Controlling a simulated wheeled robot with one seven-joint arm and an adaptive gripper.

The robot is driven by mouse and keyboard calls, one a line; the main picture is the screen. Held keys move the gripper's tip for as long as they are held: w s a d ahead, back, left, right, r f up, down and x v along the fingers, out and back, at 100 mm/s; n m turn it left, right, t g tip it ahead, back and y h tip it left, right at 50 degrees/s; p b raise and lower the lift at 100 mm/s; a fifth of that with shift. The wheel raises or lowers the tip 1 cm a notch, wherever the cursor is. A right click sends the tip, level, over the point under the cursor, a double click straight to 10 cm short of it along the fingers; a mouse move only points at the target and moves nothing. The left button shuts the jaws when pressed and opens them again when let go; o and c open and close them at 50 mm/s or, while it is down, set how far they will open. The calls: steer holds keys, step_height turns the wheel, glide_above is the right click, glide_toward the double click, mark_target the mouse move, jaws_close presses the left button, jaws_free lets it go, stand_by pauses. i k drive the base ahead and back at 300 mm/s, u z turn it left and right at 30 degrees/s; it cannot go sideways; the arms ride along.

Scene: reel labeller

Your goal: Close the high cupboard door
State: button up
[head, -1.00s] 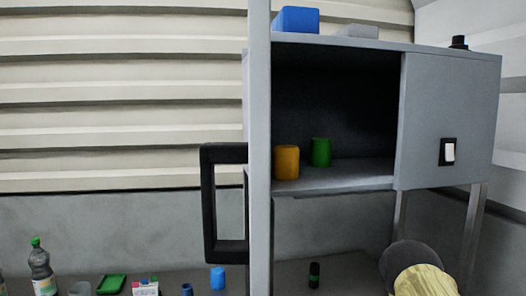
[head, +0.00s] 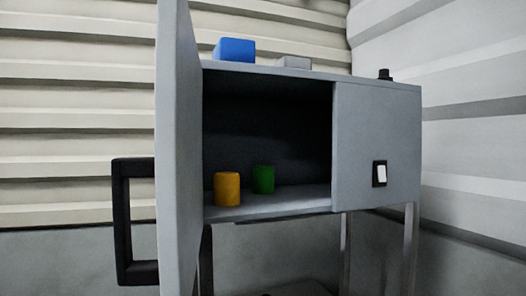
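The grey cupboard (head: 374,130) stands on legs, with its left compartment open. Its grey door (head: 178,150) is swung out toward me at the left side of the opening and shows nearly edge-on. A large black handle (head: 121,222) sticks out to the left of the door. Inside the compartment, an orange can (head: 227,189) and a green can (head: 263,179) stand upright on the shelf. My gripper is not in view.
A blue box (head: 234,49) and a grey item (head: 294,62) lie on top of the cupboard, with a small black knob (head: 385,74) at its right. A white switch (head: 380,173) sits on the right front panel. Corrugated walls stand behind and to the right.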

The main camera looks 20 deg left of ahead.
mark_target(176, 166)
steer(key=z, duration=0.8)
steer(key=k, duration=1)
steer(key=u, duration=1.15)
steer(key=i, duration=1)
